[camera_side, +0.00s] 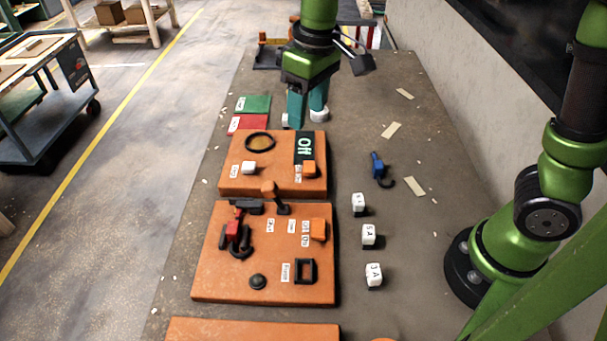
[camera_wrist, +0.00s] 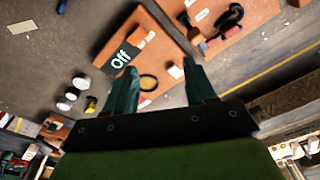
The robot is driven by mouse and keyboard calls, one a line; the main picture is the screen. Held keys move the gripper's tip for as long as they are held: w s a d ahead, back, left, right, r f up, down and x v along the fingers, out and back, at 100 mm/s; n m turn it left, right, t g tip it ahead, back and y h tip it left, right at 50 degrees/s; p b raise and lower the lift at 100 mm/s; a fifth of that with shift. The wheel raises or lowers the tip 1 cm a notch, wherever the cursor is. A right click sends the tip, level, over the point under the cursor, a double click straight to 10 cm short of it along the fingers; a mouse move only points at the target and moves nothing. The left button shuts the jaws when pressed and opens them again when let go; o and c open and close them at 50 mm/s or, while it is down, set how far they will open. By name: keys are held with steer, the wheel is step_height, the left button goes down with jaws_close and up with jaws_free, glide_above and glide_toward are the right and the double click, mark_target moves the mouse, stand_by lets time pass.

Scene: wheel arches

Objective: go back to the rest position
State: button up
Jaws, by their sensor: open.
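My gripper (camera_side: 306,112) hangs at the far end of the orange panels in the side view, with its teal fingers pointing down. In the wrist view the two fingers (camera_wrist: 157,80) stand apart with nothing held between them. The fingertips appear just behind this panel's far edge in the side view. Whether they touch anything there cannot be told.
A second orange panel (camera_side: 210,278) holds a lever, a red clamp and a black square frame. White labelled cubes (camera_side: 369,235) and a blue hooked part (camera_side: 378,168) lie to the right. Green (camera_side: 254,104) and red (camera_side: 246,124) plates lie left of my gripper. A wall bounds the table's right.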

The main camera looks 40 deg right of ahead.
steer(key=s+d+r+m+t, duration=0.1)
steer(key=s+d+m+t, duration=0.2)
steer(key=s, duration=0.3)
steer(key=s+d+r+m+t+y, duration=0.1)
steer(key=s+d+m+t, duration=0.2)
steer(key=s+d, duration=0.3)
steer(key=shift+s+d+m, duration=0.15)
steer(key=shift+s+m, duration=0.15)
steer(key=shift+s, duration=0.35)
